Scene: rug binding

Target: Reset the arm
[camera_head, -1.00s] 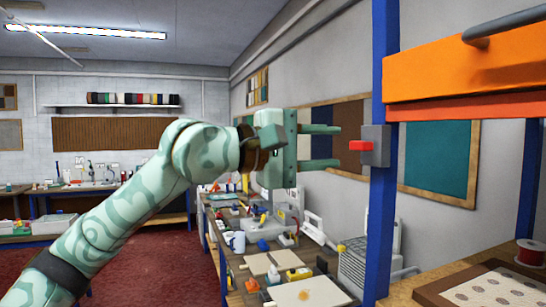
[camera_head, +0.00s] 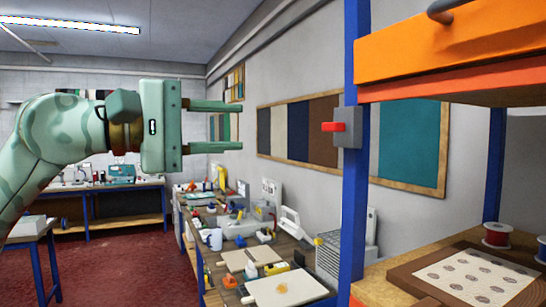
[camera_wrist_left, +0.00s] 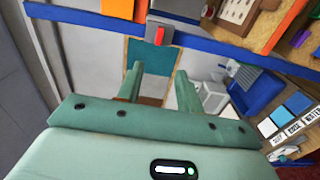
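My left gripper (camera_head: 240,126) is at the left of the head view, with its two green fingers apart and nothing between them. It points right, toward a grey switch box (camera_head: 349,130) with a red lever (camera_head: 332,127) on a blue post (camera_head: 355,215). A clear gap lies between the fingertips and the lever. In the left wrist view the open fingers (camera_wrist_left: 160,73) point toward the grey box (camera_wrist_left: 173,36) and red lever (camera_wrist_left: 159,35). My right gripper is not in view.
A cluttered workbench (camera_head: 285,248) runs along the right wall. Red carpet (camera_head: 130,265) is free at lower left.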

